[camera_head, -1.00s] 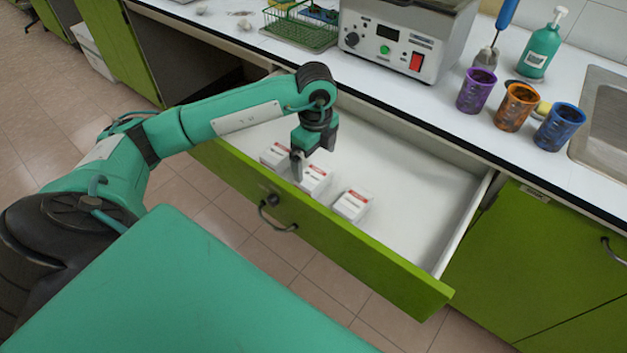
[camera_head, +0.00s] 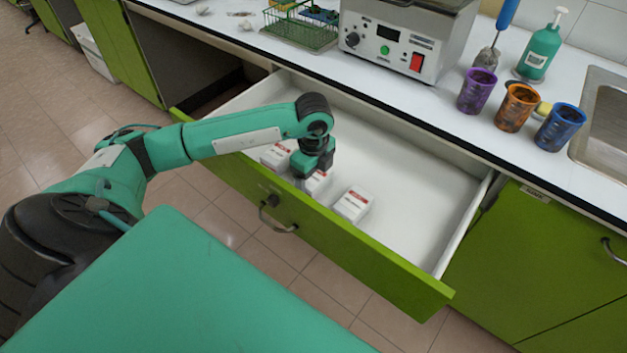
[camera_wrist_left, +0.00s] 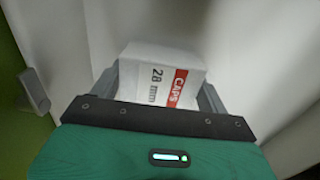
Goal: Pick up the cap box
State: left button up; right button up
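Three white cap boxes with red labels sit in the open drawer (camera_head: 405,215). My left gripper (camera_head: 312,172) is down over the middle cap box (camera_head: 320,181) and hides much of it in the head view. In the left wrist view, that cap box (camera_wrist_left: 155,78), marked "CAPS 28 mm", lies between the two grey fingers of my left gripper (camera_wrist_left: 160,88). The fingers are close to its sides; I cannot tell whether they press on it. The other cap boxes lie to the left (camera_head: 276,156) and right (camera_head: 352,205). My right gripper is not in view.
The green drawer front (camera_head: 350,262) and the worktop edge bound the drawer. The drawer's right part is clear. On the worktop stand a heating device (camera_head: 400,45), a green wire basket (camera_head: 300,28), purple, orange and blue cups (camera_head: 515,108), and a pump bottle (camera_head: 540,52).

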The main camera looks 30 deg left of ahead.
pick_arm(q)
jog(key=shift+c, duration=1.3)
jog(key=shift+r, duration=0.1)
